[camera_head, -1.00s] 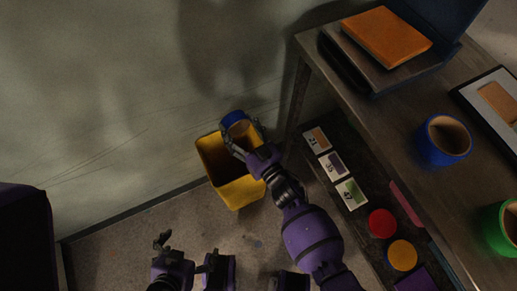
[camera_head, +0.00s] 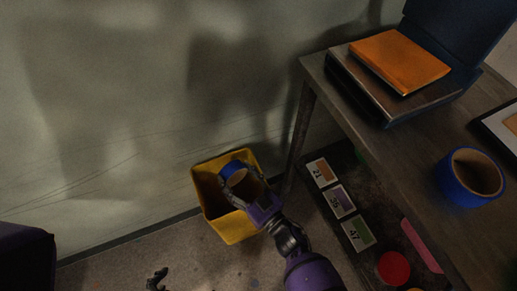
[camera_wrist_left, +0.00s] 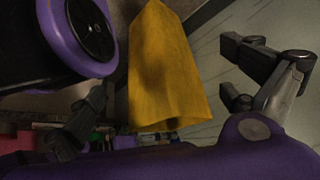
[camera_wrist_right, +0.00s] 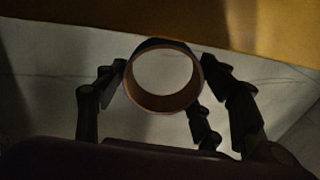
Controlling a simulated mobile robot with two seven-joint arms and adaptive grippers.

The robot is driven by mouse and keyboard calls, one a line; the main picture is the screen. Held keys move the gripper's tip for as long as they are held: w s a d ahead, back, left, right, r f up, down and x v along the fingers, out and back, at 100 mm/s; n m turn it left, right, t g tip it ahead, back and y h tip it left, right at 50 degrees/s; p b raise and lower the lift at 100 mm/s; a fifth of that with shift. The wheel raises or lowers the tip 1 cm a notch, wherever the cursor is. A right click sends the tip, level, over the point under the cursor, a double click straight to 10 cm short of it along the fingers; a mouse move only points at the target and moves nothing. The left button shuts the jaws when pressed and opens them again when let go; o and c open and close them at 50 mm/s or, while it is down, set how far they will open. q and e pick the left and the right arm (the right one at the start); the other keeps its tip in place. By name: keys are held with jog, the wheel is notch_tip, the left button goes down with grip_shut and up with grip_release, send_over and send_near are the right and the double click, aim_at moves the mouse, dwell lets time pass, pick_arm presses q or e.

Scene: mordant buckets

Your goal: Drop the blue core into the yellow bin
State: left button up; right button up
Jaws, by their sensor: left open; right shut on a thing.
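A blue core (camera_head: 232,166), a short ring with a brown inside, is held by my right gripper (camera_head: 241,182). In the head view it overlaps the back part of the yellow bin's opening; I cannot tell how deep it is. In the right wrist view the core (camera_wrist_right: 160,107) sits between the fingers, and its round hole faces the camera. The yellow bin (camera_head: 232,229) stands on the floor by the wall and also shows in the left wrist view (camera_wrist_left: 165,70). My left gripper (camera_wrist_left: 170,100) is open and empty, with part of it at the head view's bottom edge (camera_head: 157,278).
A dark table at the right bears another blue ring (camera_head: 470,177) and an orange book (camera_head: 400,60) on a dark box. Its lower shelf holds numbered cards (camera_head: 338,201) and a red round thing (camera_head: 393,268). A table leg (camera_head: 298,142) stands close to the bin's right.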

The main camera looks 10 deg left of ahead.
jog(key=o, duration=1)
pick_arm(q)
jog(key=shift+s+a, duration=0.1)
jog(key=shift+s, duration=0.1)
jog(key=shift+s+f, duration=0.1)
jog(key=shift+s, duration=0.35)
pick_arm(e)
jog(key=v, duration=1.2)
pick_arm(q)
jog(key=shift+a, duration=0.1)
